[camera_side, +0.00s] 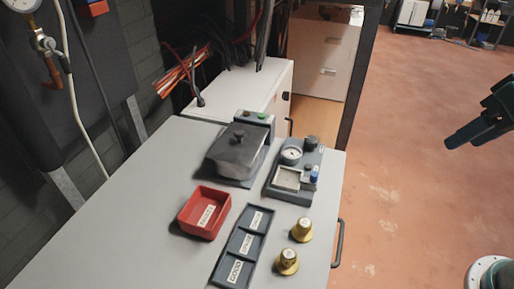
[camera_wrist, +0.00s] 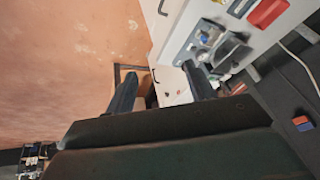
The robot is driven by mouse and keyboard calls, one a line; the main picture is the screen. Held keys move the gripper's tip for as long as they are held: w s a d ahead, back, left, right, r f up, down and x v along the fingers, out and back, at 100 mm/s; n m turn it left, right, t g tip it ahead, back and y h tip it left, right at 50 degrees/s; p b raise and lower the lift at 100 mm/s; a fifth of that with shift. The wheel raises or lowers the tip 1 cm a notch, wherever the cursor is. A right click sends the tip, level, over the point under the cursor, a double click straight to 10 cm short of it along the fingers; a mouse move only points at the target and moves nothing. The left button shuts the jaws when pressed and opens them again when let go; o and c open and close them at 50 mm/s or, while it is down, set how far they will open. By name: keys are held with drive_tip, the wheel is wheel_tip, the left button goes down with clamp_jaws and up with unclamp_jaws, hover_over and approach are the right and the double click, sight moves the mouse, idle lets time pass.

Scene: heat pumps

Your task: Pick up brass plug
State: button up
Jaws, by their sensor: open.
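Two brass plugs stand upright on the grey bench top (camera_side: 150,245) in the side view. One brass plug (camera_side: 301,230) is near the right edge. The other brass plug (camera_side: 287,262) is just in front of it and to its left. My gripper (camera_side: 449,143) is out to the right of the bench, above the floor and well away from both plugs. In the wrist view the two fingers of my gripper (camera_wrist: 160,82) are spread apart with nothing between them. I cannot make out the plugs in the wrist view.
A red bin (camera_side: 186,221) and a dark tray with labelled compartments (camera_side: 229,247) lie left of the plugs. Behind them stand a dark lidded device (camera_side: 236,150) and a small gauge fixture (camera_side: 279,187). A handle (camera_side: 338,243) sticks out at the bench's right side. Open floor lies to the right.

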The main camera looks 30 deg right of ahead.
drive_tip(key=w+a+f+m+g+y, duration=0.2)
drive_tip(key=w+a+f+m+g, duration=0.15)
drive_tip(key=w+a+m, duration=0.55)
drive_tip(key=m+g, duration=0.2)
drive_tip(key=m, duration=0.3)
approach(289, 254)
drive_tip(key=shift+x, duration=2.7)
drive_tip(key=shift+w, duration=0.1)
drive_tip(key=shift+x, duration=2.6)
drive_tip(key=shift+r, duration=0.15)
clamp_jaws()
wheel_tip(289, 254, up, 20)
